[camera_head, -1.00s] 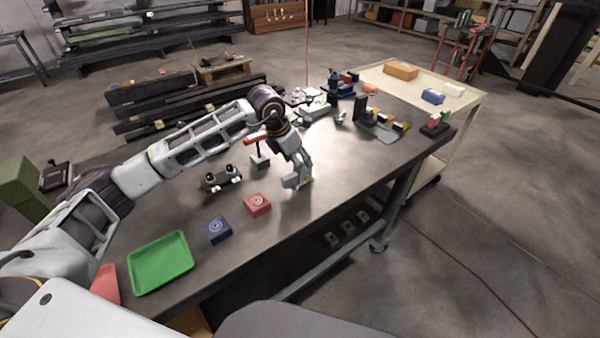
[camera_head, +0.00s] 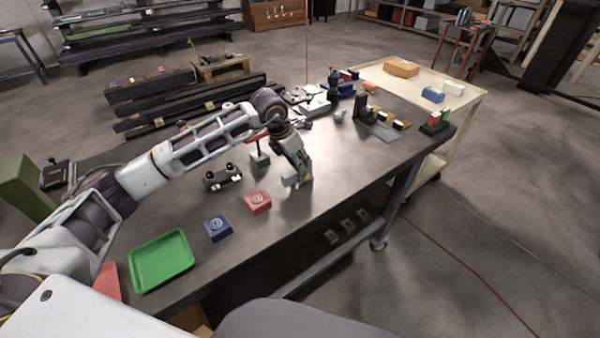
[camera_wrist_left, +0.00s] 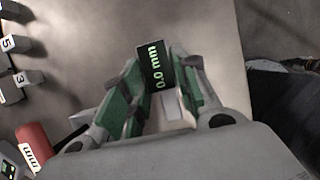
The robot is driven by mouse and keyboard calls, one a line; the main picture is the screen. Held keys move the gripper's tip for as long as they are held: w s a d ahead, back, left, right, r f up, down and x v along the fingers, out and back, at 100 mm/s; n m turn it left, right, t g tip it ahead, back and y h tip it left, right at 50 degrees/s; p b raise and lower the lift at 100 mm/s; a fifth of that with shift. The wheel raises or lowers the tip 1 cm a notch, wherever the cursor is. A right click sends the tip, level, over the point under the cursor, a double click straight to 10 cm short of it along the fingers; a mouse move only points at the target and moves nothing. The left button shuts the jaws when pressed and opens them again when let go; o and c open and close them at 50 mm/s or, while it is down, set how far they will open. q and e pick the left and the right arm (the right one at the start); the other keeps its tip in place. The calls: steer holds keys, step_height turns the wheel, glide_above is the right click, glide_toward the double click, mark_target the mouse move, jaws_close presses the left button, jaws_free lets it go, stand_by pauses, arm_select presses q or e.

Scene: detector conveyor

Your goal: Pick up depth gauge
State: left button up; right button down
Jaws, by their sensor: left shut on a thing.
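The depth gauge (camera_wrist_left: 154,82) shows in the left wrist view as a dark display reading "0.0 mm" in green. It sits between the green-padded fingers of my left gripper (camera_wrist_left: 160,88), which is shut on it. Its lower part is partly hidden by the fingers. In the head view my left gripper (camera_head: 297,181) is low over the middle of the dark table, right of the red block. The gauge cannot be clearly told apart there, and whether it touches the table is unclear. My right gripper is not in view.
The table carries a red block (camera_head: 258,203), a blue block (camera_head: 217,228), a green tray (camera_head: 161,262) and a small black device (camera_head: 222,177). Several gadgets crowd its far end. A cream cart (camera_head: 465,112) stands beyond. Bare tabletop lies right of my gripper.

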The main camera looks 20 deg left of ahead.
arm_select(q)
jaws_close()
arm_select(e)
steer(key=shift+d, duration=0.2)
arm_select(q)
steer(key=shift+r, duration=0.2)
steer(key=shift+w+r, duration=0.1)
steer(key=shift+r, duration=0.5)
step_height(320, 180, up, 6)
steer(key=shift+r+b, duration=0.2)
steer(key=shift+b, duration=0.45)
steer(key=shift+r, duration=1.05)
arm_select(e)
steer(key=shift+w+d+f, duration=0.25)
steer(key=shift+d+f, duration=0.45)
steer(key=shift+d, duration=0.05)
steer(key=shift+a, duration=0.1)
